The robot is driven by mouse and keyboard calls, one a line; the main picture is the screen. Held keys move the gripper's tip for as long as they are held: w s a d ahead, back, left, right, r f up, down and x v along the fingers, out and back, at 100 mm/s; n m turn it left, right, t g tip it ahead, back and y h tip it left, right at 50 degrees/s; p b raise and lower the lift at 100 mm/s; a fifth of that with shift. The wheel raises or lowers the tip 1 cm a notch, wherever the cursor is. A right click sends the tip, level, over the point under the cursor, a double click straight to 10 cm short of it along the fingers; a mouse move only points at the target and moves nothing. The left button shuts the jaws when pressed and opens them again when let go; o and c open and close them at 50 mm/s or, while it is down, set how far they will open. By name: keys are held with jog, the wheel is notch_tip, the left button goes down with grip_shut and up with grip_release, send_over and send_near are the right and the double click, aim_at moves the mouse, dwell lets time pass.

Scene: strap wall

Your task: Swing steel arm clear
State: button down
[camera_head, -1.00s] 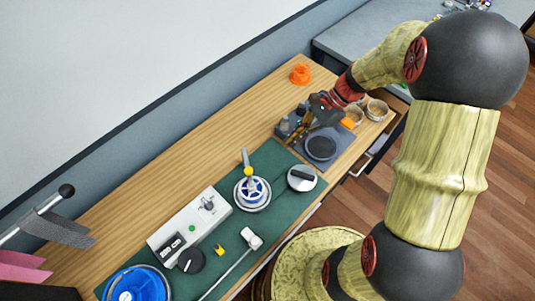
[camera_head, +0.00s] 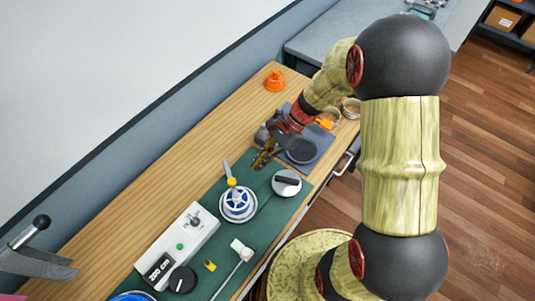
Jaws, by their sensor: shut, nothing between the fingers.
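The steel arm (camera_head: 28,233) is a bright rod with a black ball (camera_head: 41,221) on its end, at the far left of the head view. Grey straps (camera_head: 42,266) hang from it, and its left end is cut off by the picture edge. My gripper (camera_head: 262,158) is shut and empty. It is over the bench near the far edge of the green mat, well to the right of the steel arm and apart from it.
The green mat (camera_head: 215,258) carries a white control box (camera_head: 178,248), a blue-and-white reel (camera_head: 238,204), a round grey-lidded piece (camera_head: 286,183) and a rod with a white head (camera_head: 240,250). A dark plate (camera_head: 318,142) lies beyond. An orange piece (camera_head: 274,80) stands at the back. The wooden strip along the wall is clear.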

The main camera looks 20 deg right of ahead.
aim_at(229, 176)
jog(key=a, duration=0.1)
jog(key=a+f, duration=0.1)
jog(key=a, duration=0.1)
jog(key=s+a+f, duration=0.1)
jog(key=a, duration=0.1)
jog(key=shift+a+f, duration=0.1)
jog(key=shift+f, duration=0.05)
jog(key=shift+a, duration=0.1)
jog(key=shift+s+a+m+t, duration=0.2)
jog(key=shift+m+t, duration=0.1)
